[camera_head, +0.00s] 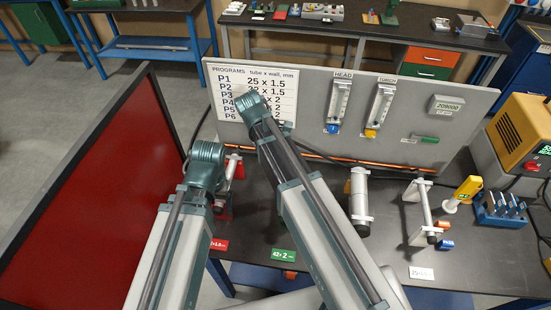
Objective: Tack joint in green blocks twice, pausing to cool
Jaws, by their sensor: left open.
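A green label card reading 42x2 (284,255) lies on the dark bench. The green blocks and their joint cannot be made out; my right arm (290,165) covers the bench behind the card. My left arm's joint (205,160) stands beside a small tube in red blocks (236,160). My right gripper does not show. A thick silver tube piece (359,200) stands right of my right arm.
A thin tube in pale blocks (425,210), a yellow tool (463,193), a blue rack of tools (501,209) and an orange power unit (520,132) stand at right. A grey panel (300,90) closes the back. A red screen (90,190) stands at left.

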